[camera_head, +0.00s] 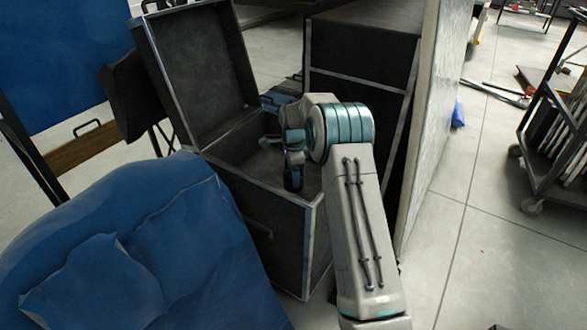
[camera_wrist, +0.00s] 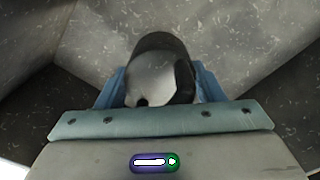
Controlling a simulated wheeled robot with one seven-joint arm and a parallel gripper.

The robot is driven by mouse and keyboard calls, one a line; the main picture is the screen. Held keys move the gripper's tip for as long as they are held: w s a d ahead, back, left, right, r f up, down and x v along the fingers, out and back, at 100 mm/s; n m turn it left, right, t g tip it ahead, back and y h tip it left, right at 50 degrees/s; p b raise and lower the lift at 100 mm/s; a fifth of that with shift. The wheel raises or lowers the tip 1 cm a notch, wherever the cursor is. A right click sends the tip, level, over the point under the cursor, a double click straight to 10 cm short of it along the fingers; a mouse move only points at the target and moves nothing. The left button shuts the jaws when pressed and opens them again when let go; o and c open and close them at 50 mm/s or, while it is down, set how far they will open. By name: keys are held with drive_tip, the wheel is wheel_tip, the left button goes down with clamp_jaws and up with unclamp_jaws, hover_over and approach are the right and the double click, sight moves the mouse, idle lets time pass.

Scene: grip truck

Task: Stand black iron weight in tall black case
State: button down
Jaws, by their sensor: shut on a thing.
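The tall black case (camera_head: 272,236) stands with its lid raised, metal strips along its edges. My gripper (camera_head: 293,172) is at the case's open top, pointing down. In the wrist view my gripper (camera_wrist: 158,86) has its blue fingers on either side of the black iron weight (camera_wrist: 160,43), a dark rounded body with a pale grey end face, and is shut on it. Dark speckled walls surround the weight in that view. The weight's lower end is hidden, so I cannot tell whether it touches the case floor.
A blue padded cover (camera_head: 150,245) lies close to the case's left front. A large dark cabinet (camera_head: 362,60) stands behind and right of it. A cart (camera_head: 560,130) is at the far right. The concrete floor between is clear.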

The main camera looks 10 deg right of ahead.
drive_tip(key=shift+w+f+b, duration=0.1)
drive_tip(key=shift+f+b, duration=0.2)
drive_tip(key=shift+f, duration=1.5)
drive_tip(key=shift+f, duration=0.15)
drive_tip(key=shift+c, duration=1.9)
unclamp_jaws()
drive_tip(key=shift+f, duration=0.1)
wheel_tip(320, 180, up, 12)
drive_tip(key=shift+r+p, duration=0.1)
drive_tip(key=shift+p, duration=1.05)
drive_tip(key=s+r+n, duration=0.5)
drive_tip(key=s+r, duration=0.1)
drive_tip(key=s, duration=0.4)
drive_tip(key=s+r+n, duration=0.4)
drive_tip(key=s+r, duration=0.2)
drive_tip(key=s, duration=0.3)
drive_tip(key=s+a+f+n+t, duration=0.1)
drive_tip(key=s+n, duration=0.8)
drive_tip(key=s, duration=1.2)
drive_tip(key=shift+s+f+t, duration=0.25)
drive_tip(key=shift+f+t, duration=0.05)
drive_tip(key=shift+f, duration=0.4)
